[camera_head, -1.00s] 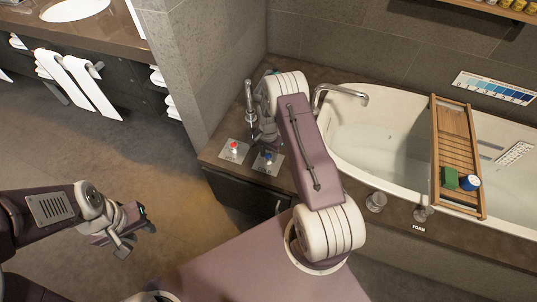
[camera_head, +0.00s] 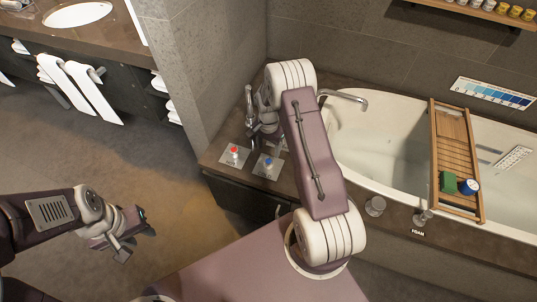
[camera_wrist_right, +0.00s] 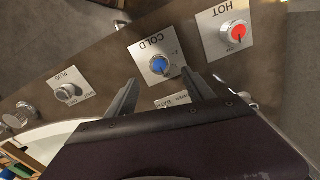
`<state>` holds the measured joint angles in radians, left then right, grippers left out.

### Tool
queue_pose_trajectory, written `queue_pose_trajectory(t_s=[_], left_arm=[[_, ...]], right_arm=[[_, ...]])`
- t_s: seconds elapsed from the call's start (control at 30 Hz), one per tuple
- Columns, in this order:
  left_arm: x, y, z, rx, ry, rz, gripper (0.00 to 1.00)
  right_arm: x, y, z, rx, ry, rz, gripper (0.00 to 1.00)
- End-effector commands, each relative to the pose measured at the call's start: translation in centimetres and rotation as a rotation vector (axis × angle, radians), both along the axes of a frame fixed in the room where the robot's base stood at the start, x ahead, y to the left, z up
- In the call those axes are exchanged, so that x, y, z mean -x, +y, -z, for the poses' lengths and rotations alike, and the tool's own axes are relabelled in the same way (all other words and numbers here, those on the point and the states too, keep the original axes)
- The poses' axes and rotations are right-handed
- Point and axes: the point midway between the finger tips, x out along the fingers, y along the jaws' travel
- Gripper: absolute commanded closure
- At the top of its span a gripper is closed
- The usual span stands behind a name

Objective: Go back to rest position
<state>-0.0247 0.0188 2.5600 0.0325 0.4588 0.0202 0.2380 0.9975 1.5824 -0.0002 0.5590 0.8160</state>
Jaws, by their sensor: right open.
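My right arm reaches over the tub's corner deck in the head view. Its gripper (camera_head: 262,137) is partly hidden there by my own arm. In the right wrist view the two fingers (camera_wrist_right: 163,93) are spread apart with nothing between them. Beyond the fingertips is the blue COLD knob (camera_wrist_right: 160,65) on its plate, apart from them. The red HOT knob (camera_wrist_right: 238,33) is to its right. My left gripper (camera_head: 124,236) hangs over the floor at the left of the head view, with nothing visible in it; its jaw gap is unclear.
The bathtub (camera_head: 385,150) carries a wooden tray (camera_head: 455,150) with a green block (camera_head: 448,182) and a blue-and-white cup (camera_head: 469,187). A tap (camera_head: 345,97) and a grey wall (camera_head: 200,60) stand near my right arm. The floor (camera_head: 140,150) at left is clear.

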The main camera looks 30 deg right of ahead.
Motion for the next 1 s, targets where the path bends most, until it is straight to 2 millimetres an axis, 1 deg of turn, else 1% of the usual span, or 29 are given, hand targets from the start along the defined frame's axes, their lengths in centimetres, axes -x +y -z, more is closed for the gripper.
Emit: queue_pose_trajectory(t_s=[0.03, 0.13, 0.6, 0.67, 0.73, 0.77, 0.8, 0.87, 0.9, 0.97, 1.0], left_arm=[[0.0, 0.0, -0.1, 0.000, 0.000, 0.000, 0.64], [0.0, 0.0, -0.1, 0.000, 0.000, 0.000, 0.64], [0.0, 0.0, -0.1, 0.000, 0.000, 0.000, 0.64], [0.0, 0.0, -0.5, 0.000, 0.000, 0.000, 0.64], [0.0, 0.0, -1.0, 0.000, 0.000, 0.000, 0.64], [0.0, 0.0, -1.3, 0.000, 0.000, 0.000, 0.64], [0.0, 0.0, -1.8, 0.000, 0.000, 0.000, 0.64], [0.0, 0.0, -2.8, 0.000, 0.000, 0.000, 0.64], [0.0, 0.0, -3.5, 0.000, 0.000, 0.000, 0.64], [0.0, 0.0, -4.3, 0.000, 0.000, 0.000, 0.64], [0.0, 0.0, -4.8, 0.000, 0.000, 0.000, 0.64]], right_arm=[[0.0, 0.0, -0.6, 0.000, -0.001, 0.000, 0.39], [0.1, 0.0, -1.1, 0.000, 0.001, 0.000, 0.39], [0.0, 0.0, -1.2, 0.000, 0.001, 0.000, 0.39], [-0.1, 0.3, -1.7, 0.001, -0.003, -0.008, 0.39], [-1.2, 0.7, -3.6, 0.008, -0.034, -0.023, 0.39], [-2.0, 1.0, -5.0, 0.013, -0.059, -0.033, 0.39], [-2.9, 1.6, -7.4, 0.020, -0.094, -0.049, 0.39], [-3.3, 3.1, -11.9, 0.028, -0.142, -0.083, 0.39], [-2.7, 4.3, -14.9, 0.029, -0.166, -0.109, 0.39], [-1.1, 6.1, -18.5, 0.031, -0.191, -0.167, 0.39], [0.4, 7.2, -20.6, 0.033, -0.203, -0.223, 0.39]])
